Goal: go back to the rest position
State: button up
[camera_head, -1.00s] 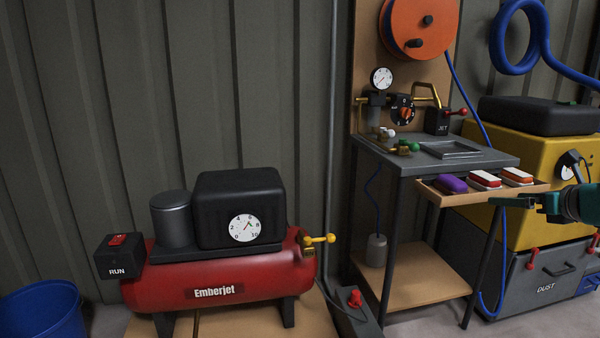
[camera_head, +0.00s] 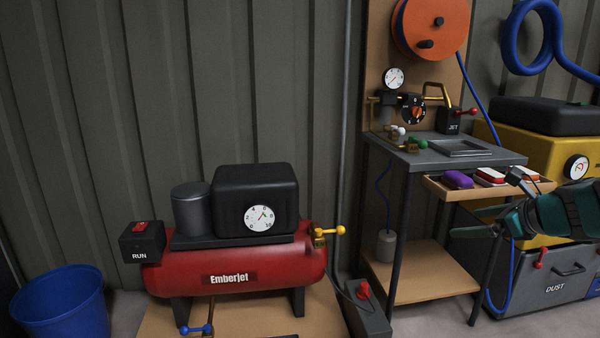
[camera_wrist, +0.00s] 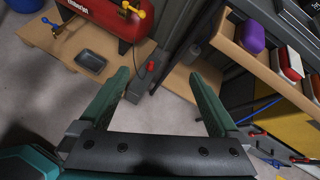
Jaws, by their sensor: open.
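My gripper (camera_head: 482,222) shows at the right of the head view, in front of the workbench and just below its pull-out tray (camera_head: 436,187).
The red Emberjet compressor (camera_head: 290,272) stands on a wooden pallet (camera_head: 322,318). A blue bin (camera_head: 62,305) is at far left. A grey pedal box with a red knob (camera_head: 366,316) sits on the floor near the workbench (camera_head: 400,150). A purple block (camera_head: 457,180) lies in the tray.

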jog(key=s+a+f+n+g+y, duration=0.1)
jog(key=s+a+f+n+g, duration=0.2)
jog(key=a, duration=0.5)
jog(key=s+a+f+n+g, duration=0.1)
jog(key=s+a+f+n, duration=0.3)
jog(key=a, duration=0.3)
jog(key=s+a+f+n+g+y, duration=0.1)
jog(key=s+a+f+n+g, duration=0.15)
jog(key=a+n, duration=0.4)
jog(key=s+a+f+n+g+h, duration=0.1)
jog(key=s+f+n+g, duration=0.1)
jog(key=s+n, duration=0.3)
jog(key=s+a+f+n+g+h, duration=0.2)
jog(key=s+f+n, duration=0.2)
jog(key=s, duration=0.7)
jog(key=s+a+f+n+g+h, duration=0.2)
jog(key=s+f+n, duration=0.1)
jog(key=s+n, duration=0.3)
jog(key=shift+s+a, duration=0.15)
jog(key=shift+s, duration=0.8)
